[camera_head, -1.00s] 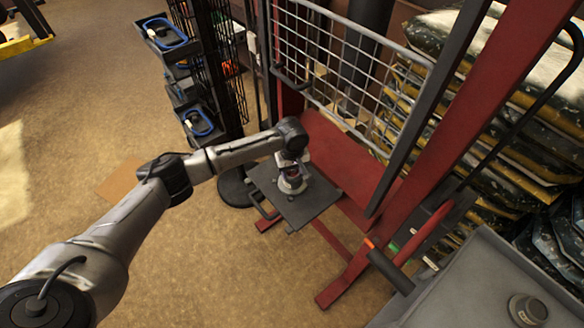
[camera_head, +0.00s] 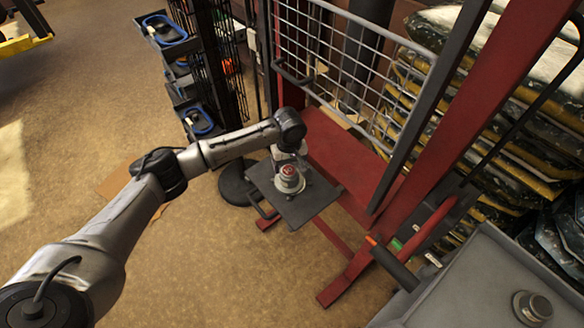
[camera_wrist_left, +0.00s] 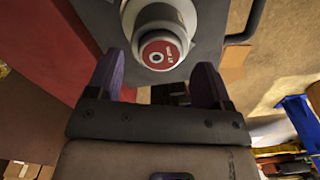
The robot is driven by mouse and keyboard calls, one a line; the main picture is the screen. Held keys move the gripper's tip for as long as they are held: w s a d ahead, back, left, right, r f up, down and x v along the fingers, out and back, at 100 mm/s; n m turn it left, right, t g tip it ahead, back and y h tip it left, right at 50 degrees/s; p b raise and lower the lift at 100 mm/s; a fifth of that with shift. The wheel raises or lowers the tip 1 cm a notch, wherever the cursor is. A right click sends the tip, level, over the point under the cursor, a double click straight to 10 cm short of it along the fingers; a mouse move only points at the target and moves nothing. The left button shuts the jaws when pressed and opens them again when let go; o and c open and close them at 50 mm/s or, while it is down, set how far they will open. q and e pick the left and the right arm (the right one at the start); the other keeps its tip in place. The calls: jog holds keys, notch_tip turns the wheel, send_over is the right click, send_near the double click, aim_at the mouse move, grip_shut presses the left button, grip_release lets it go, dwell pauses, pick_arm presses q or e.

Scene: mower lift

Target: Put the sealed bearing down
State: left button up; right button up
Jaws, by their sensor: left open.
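A round light-grey part with a red, white-lettered face, apparently the sealed bearing (camera_head: 290,178), stands on the dark grey platform (camera_head: 313,207) of the red lift. In the left wrist view the same part (camera_wrist_left: 163,20) shows its red face just beyond my fingertips. My left gripper (camera_wrist_left: 155,78) is open, its two purple-lined fingers apart with nothing clamped between them. In the head view the left gripper (camera_head: 287,156) is just behind the part, partly hidden under my wrist. Whether a finger still touches the part cannot be told. My right gripper is not in view.
The red lift frame (camera_head: 345,160) with a wire mesh guard (camera_head: 335,60) stands behind the platform. A grey cabinet (camera_head: 465,285) with a round metal piece (camera_head: 533,307) is at lower right. A rack with blue-lined bins (camera_head: 200,122) stands left; open floor lies left of the platform.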

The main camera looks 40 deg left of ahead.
aim_at(292, 171)
pick_arm(q)
notch_tip(292, 171, up, 10)
jog(key=s+d+f+m+t+h, duration=0.2)
jog(key=s+d+f+m, duration=0.8)
jog(key=s+d+f, duration=0.6)
jog(key=s+a+m+t+y, duration=0.1)
jog(key=s+a+m, duration=0.1)
jog(key=s, duration=1.6)
jog(key=shift+r+m+t+y+p, duration=0.3)
jog(key=shift+r+m+t+p, duration=0.1)
jog(key=shift+m, duration=0.2)
jog(key=shift+a+f, duration=0.1)
jog(key=shift+f, duration=0.05)
